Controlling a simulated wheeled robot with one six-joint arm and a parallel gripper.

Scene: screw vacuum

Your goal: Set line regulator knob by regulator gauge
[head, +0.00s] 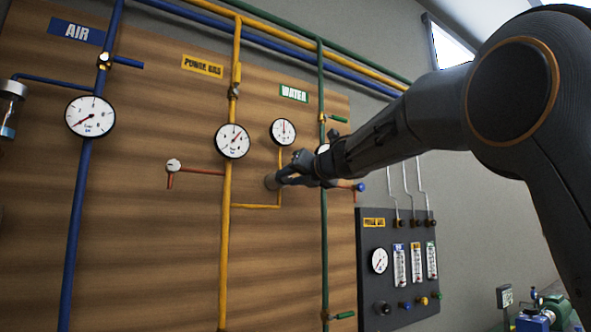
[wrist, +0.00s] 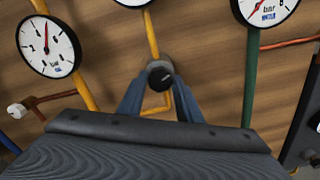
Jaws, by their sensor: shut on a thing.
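The regulator knob (head: 271,181) is a dark round knob on the yellow pipe branch at the middle of the wooden board. It also shows in the wrist view (wrist: 159,72), between the blue-grey fingers. My gripper (head: 286,178) is shut on it, one finger on each side. The regulator gauge (head: 283,132) is a small white dial just above the knob, and its needle points roughly straight up. In the wrist view only the bottom rim of this gauge (wrist: 133,2) shows at the top edge, so its needle is hidden there.
A larger gauge (head: 232,141) sits on the yellow power gas pipe, left of the knob. A small white knob (head: 173,165) is further left. The green water pipe (head: 323,250) runs right of my gripper, its gauge partly behind my arm. A dark meter panel (head: 373,292) stands lower right.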

